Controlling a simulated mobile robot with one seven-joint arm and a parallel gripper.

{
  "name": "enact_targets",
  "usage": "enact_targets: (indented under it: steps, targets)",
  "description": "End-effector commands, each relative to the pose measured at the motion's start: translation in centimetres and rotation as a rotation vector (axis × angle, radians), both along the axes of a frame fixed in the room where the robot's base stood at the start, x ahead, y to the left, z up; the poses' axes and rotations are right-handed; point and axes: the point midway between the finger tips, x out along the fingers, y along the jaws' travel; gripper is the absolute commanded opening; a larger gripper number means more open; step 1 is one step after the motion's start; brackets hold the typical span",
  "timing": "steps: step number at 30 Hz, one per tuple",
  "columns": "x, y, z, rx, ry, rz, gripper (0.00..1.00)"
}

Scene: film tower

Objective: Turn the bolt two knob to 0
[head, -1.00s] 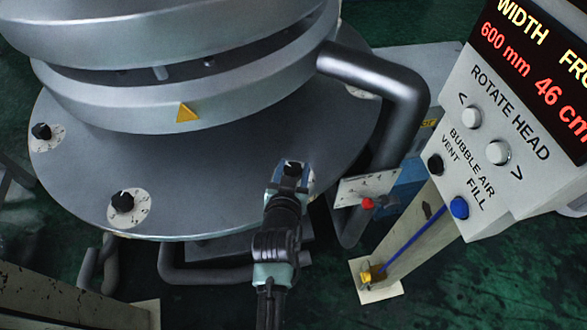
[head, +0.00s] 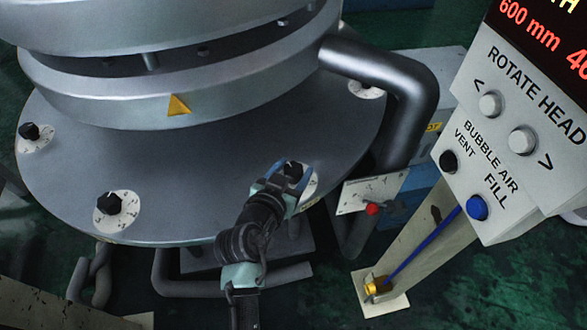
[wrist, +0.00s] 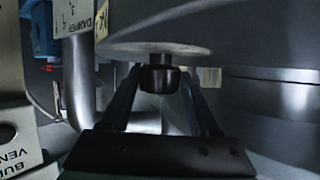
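Several black bolt knobs on round white dial plates sit around the rim of the grey disc (head: 200,205). One knob (head: 30,131) is at the far left, another knob (head: 108,203) at the front left. A third knob (head: 292,168) is at the front right, at my gripper (head: 288,180). In the wrist view this black knob (wrist: 160,78) stands between the two fingers of my gripper (wrist: 162,82). The fingers look open around it, with narrow gaps on both sides. I cannot read the dial numbers or tell which knob is bolt two.
A control panel (head: 505,120) with buttons and a red display stands at the right. A thick grey pipe (head: 385,75) curves down behind the gripper. A small plate (head: 370,190) with a red knob (head: 373,209) is right of my gripper. A ring (head: 110,97) overhangs the disc.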

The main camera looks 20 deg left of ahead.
Motion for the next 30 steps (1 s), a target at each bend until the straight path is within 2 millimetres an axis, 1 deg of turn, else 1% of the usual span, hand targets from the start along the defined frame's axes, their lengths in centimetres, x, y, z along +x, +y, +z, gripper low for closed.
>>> enact_targets:
  steps: [1, 3, 11, 14, 16, 20, 30]
  targets:
    - [0.0, 0.0, 0.0, -0.001, 0.000, 0.000, 0.73]
    - [0.0, 0.0, 0.0, -0.001, -0.001, 0.000, 0.84]
    - [0.0, -0.1, 0.1, -0.002, -0.003, 0.000, 0.84]
    - [-0.3, -0.1, 0.2, -0.002, -0.003, 0.000, 0.84]
    - [-0.8, -0.1, 0.4, -0.003, -0.002, 0.000, 0.84]
    - [-2.6, -0.1, 1.1, -0.001, -0.002, 0.002, 0.84]
    - [-8.9, -0.2, 3.6, -0.001, -0.002, 0.002, 0.84]
